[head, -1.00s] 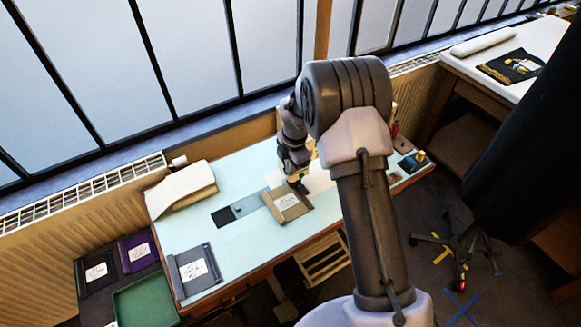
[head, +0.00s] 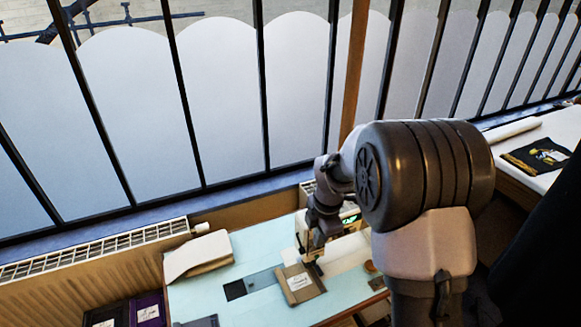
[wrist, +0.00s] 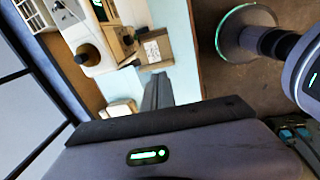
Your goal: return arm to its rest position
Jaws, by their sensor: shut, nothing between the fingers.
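My arm shows large in the head view, its elbow at the right and its forearm reaching left and down over the table. My gripper (head: 313,254) hangs above the pale blue tabletop (head: 205,303), close to a white sewing machine (head: 348,248) in that view. In the wrist view my gripper (wrist: 158,76) has its dark fingers together with nothing between them. A tan folder with a white label (head: 300,283) lies on the table below the gripper. It also shows past the fingertips in the wrist view (wrist: 155,48).
Folded cream cloth (head: 197,254) lies at the table's left end. A radiator (head: 95,253) and a tall barred window (head: 225,100) stand behind. A dark form fills the right edge. A second table (head: 530,185) with a dark cloth stands at the far right.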

